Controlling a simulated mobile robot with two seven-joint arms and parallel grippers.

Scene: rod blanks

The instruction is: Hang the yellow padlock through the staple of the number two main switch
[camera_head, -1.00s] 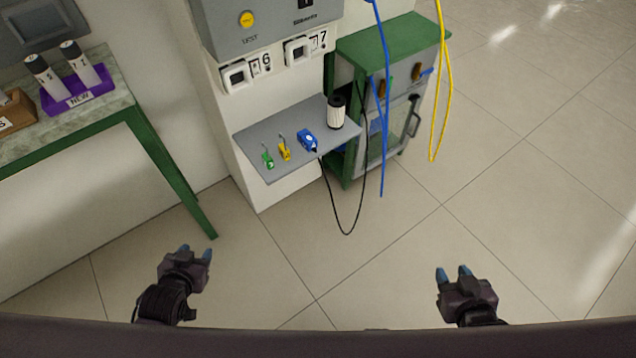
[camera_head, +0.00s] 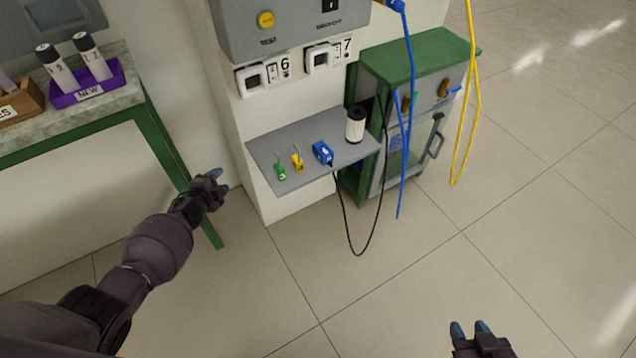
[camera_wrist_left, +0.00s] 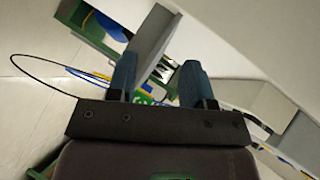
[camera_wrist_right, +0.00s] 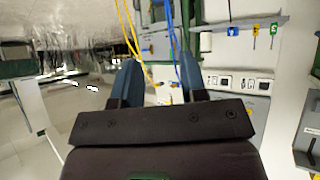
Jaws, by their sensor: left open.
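The yellow padlock (camera_head: 298,163) lies on the grey shelf (camera_head: 268,150), between a green padlock (camera_head: 280,172) and a blue block-shaped item (camera_head: 322,152). A small yellow shape in the right wrist view (camera_wrist_right: 255,30) looks like the same padlock. My left gripper (camera_head: 220,175) is left of the shelf, apart from the padlock; its fingers stand open and empty in the left wrist view (camera_wrist_left: 156,80). My right gripper (camera_head: 470,328) is low at the right, open and empty, far from the shelf. I cannot make out a main switch marked two or its staple.
A grey panel (camera_head: 285,40) with a yellow TEST button is above white sockets marked 6 and 7. A white cylinder (camera_head: 355,125) stands on the shelf. A black cable (camera_head: 345,235) and blue cord (camera_head: 408,100) hang near the green cabinet (camera_head: 420,55). A green-legged table (camera_head: 170,150) stands left.

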